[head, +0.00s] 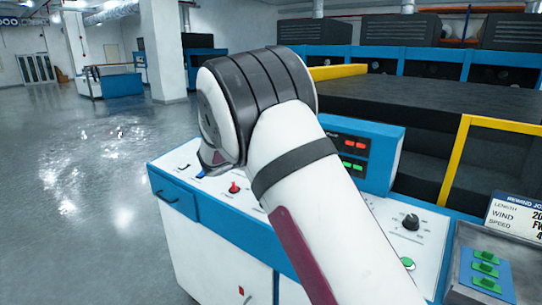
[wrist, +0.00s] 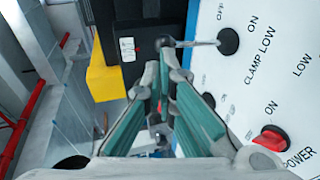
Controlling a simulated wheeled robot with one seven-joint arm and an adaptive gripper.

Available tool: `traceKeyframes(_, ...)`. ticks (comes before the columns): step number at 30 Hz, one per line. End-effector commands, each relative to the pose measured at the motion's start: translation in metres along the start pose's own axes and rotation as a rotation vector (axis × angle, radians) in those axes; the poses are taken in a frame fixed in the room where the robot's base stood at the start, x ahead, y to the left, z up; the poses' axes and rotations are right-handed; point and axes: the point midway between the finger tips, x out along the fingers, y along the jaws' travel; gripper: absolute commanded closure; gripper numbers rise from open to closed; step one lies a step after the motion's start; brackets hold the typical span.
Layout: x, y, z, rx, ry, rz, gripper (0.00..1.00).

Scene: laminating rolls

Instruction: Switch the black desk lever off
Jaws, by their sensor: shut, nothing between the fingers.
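The black desk lever (wrist: 228,40) is in the top right of the wrist view, beside the words CLAMP LOW, with ON and OFF printed near its round black base. Its thin metal stem points left, out from the white panel, to a dark tip. My gripper (wrist: 163,68) has teal-padded fingers, closed together and empty. Its fingertips are just below the lever's tip in the picture; I cannot tell whether they touch. In the head view my arm hides the gripper and the lever.
A red POWER switch (wrist: 271,139) sits on the same panel, right of my fingers. On the blue and white desk (head: 215,255) are a red switch (head: 234,187), a black knob (head: 411,222) and a display box (head: 390,150). Yellow rails (head: 456,160) stand behind; open floor lies left.

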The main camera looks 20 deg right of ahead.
Motion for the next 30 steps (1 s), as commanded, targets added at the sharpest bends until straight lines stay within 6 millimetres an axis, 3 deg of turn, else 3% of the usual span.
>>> traceKeyframes(6, -0.044, 0.001, 0.000, -0.002, 0.000, -0.002, 1.00)
traceKeyframes(12, -0.066, 0.003, 0.001, -0.002, -0.002, -0.002, 1.00)
traceKeyframes(26, -0.071, 0.004, 0.003, 0.000, -0.006, -0.004, 1.00)
traceKeyframes(30, -0.074, 0.015, 0.029, 0.038, -0.046, -0.044, 1.00)
